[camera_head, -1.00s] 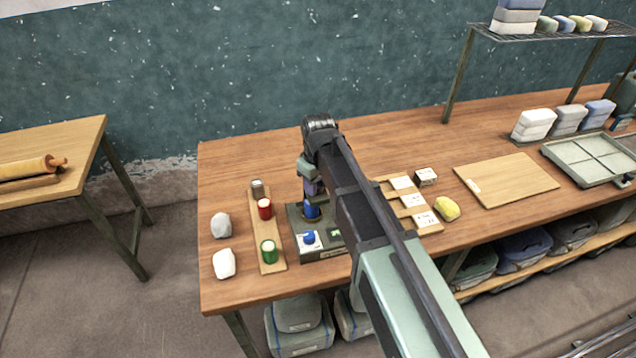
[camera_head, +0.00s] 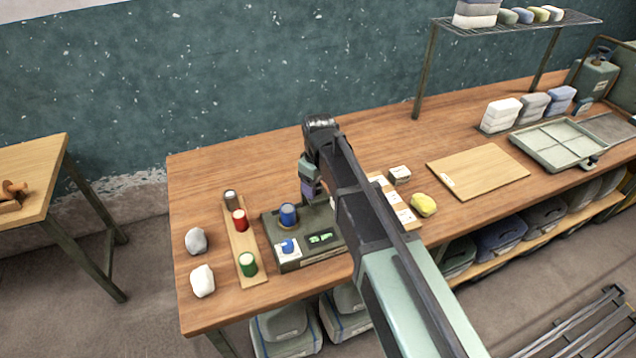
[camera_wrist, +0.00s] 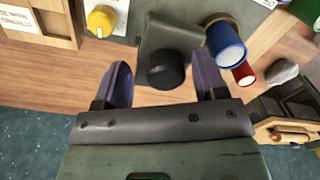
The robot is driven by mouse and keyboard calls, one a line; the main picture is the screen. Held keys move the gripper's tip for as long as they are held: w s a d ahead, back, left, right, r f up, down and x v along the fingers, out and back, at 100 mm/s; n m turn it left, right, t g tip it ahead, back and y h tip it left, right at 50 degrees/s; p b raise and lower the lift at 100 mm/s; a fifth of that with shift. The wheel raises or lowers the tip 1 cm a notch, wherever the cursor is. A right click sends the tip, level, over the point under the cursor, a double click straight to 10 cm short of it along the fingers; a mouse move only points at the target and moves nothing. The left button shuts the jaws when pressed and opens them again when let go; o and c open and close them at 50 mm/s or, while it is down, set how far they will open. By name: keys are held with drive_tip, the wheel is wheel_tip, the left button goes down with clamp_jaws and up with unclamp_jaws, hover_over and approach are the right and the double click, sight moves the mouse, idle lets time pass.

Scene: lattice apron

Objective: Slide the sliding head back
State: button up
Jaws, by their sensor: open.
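The grey device (camera_head: 290,262) stands near the left front of the bench. Its sliding head is hidden behind my arm in the head view. In the wrist view, a grey block with a round black knob (camera_wrist: 166,70), apparently the sliding head, sits at the device's edge. My gripper (camera_wrist: 165,84) is open, with one purple finger on each side of the knob. I see a gap on both sides; contact cannot be told. My gripper also shows in the head view (camera_head: 309,188), behind the device and partly covered by my arm.
A blue cylinder (camera_head: 288,215) stands on the device, close to one finger in the wrist view (camera_wrist: 225,43). A yellow dial (camera_wrist: 101,20) is on the other side. Left of the device, a wooden strip (camera_head: 243,243) holds red and green cylinders. The bench behind is clear.

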wheel_tip(320, 180, up, 11)
drive_tip(key=p, duration=1)
drive_tip(key=shift+p, duration=0.4)
drive_tip(key=shift+w+f, duration=0.1)
drive_tip(key=s+d+f+m+b, duration=0.3)
drive_tip(key=s+d+m, duration=0.2)
drive_tip(key=s+d, duration=0.3)
drive_tip(key=s+d+f+m+b, duration=0.4)
drive_tip(key=s+d, duration=0.4)
drive_tip(key=d, duration=0.3)
drive_tip(key=shift+s+f+m+b, duration=0.25)
drive_tip(key=shift+f+m+b, duration=0.05)
drive_tip(key=shift+m, duration=0.3)
